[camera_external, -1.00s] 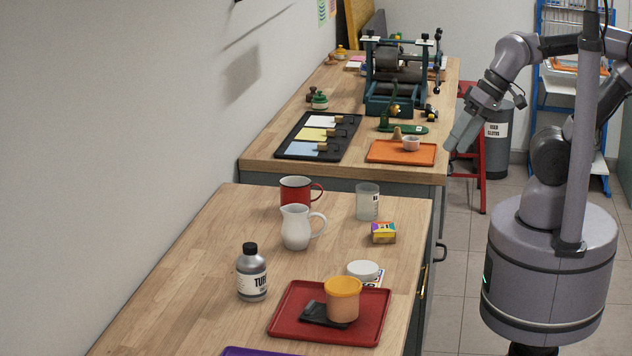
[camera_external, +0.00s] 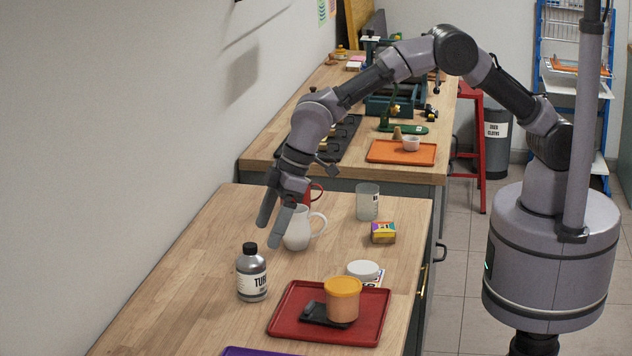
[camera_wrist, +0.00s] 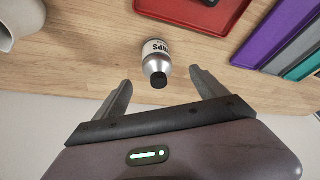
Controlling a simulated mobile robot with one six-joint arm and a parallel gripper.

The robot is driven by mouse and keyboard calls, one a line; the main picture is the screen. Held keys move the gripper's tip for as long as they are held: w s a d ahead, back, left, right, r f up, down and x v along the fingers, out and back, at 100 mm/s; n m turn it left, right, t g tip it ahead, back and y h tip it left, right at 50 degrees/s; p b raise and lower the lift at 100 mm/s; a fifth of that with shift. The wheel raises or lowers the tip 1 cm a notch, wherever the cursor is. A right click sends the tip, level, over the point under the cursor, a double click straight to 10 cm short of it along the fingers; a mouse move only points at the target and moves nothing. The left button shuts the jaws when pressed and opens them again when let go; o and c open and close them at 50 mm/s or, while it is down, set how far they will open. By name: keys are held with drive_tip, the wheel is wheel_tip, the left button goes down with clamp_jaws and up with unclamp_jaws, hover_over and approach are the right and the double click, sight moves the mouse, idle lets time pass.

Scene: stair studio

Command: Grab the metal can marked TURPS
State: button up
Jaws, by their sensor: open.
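The metal can (camera_external: 252,275) is silver with a black cap and a pale label reading "TUR…". It stands upright on the near wooden worktop, left of the red tray. In the wrist view the can (camera_wrist: 157,60) is ahead of the fingers, its cap pointing toward them and the label partly readable as "…PS". My gripper (camera_external: 270,228) is open and empty, above and behind the can in the external view, apart from it. In the wrist view my gripper (camera_wrist: 158,92) has its fingers spread, with the can roughly centred beyond the gap.
A white jug (camera_external: 298,236) stands close by the gripper, with a red mug (camera_external: 317,192) behind it, partly hidden. A red tray (camera_external: 283,325) holds an orange-lidded tub (camera_external: 342,300). A frosted beaker (camera_external: 367,203) and small box (camera_external: 383,233) stand right. The worktop left of the can is clear.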

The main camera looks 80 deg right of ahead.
sight(257, 258)
drive_tip(key=b+x, duration=0.1)
drive_tip(key=x, duration=0.5)
drive_tip(key=shift+w+f, duration=0.1)
drive_tip(key=shift+f, duration=0.2)
drive_tip(key=x, duration=0.2)
drive_tip(key=b+x, duration=0.2)
drive_tip(key=x, duration=0.1)
drive_tip(key=shift+w+d+f, duration=0.2)
drive_tip(key=shift+d+f, duration=0.05)
drive_tip(key=shift+f, duration=0.15)
drive_tip(key=shift+r, duration=0.15)
clamp_jaws()
